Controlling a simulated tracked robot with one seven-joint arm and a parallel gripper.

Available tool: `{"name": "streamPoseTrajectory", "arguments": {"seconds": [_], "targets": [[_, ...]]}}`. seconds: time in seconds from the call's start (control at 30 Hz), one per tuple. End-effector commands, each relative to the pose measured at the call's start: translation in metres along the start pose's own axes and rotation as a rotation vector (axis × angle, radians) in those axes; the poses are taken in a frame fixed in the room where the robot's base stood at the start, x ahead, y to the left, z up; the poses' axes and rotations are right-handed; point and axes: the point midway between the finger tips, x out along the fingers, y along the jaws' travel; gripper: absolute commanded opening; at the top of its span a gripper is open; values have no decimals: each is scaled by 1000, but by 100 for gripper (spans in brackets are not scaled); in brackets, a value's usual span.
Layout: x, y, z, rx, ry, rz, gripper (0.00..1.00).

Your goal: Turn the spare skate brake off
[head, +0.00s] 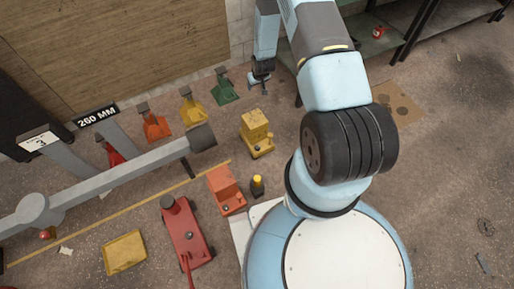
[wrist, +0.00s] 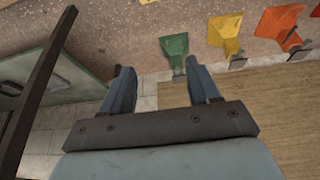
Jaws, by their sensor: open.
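My gripper (head: 261,78) hangs near the wall at the top middle of the head view, right of a green wedge-shaped unit (head: 224,88). In the wrist view my gripper (wrist: 163,80) has its two fingers wide apart with nothing between them; the green unit (wrist: 175,48) shows beyond them. Along the wall stand similar yellow (head: 192,107), orange (head: 155,125) and red (head: 112,152) units. A boxy yellow unit (head: 256,128) and a boxy orange-red unit (head: 226,186) stand on the floor. I cannot tell which thing is the spare skate, and no brake setting is readable.
A long grey beam (head: 120,178) crosses the left side. A red floor jack (head: 187,235), a yellow tray (head: 124,253) and a yellow-topped dark post (head: 258,186) are on the floor. A shelf rack (head: 385,38) stands at upper right. The floor at right is mostly clear.

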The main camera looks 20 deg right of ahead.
Motion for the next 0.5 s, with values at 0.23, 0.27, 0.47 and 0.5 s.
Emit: {"name": "streamPoseTrajectory", "arguments": {"seconds": [0.23,0.27,0.47,0.5], "targets": [[77,-12,75,-4,-12,-15,61],[86,-14,85,-5,-13,-17,61],[136,-27,152,-5,-16,-27,61],[145,-30,167,-5,-17,-29,61]]}}
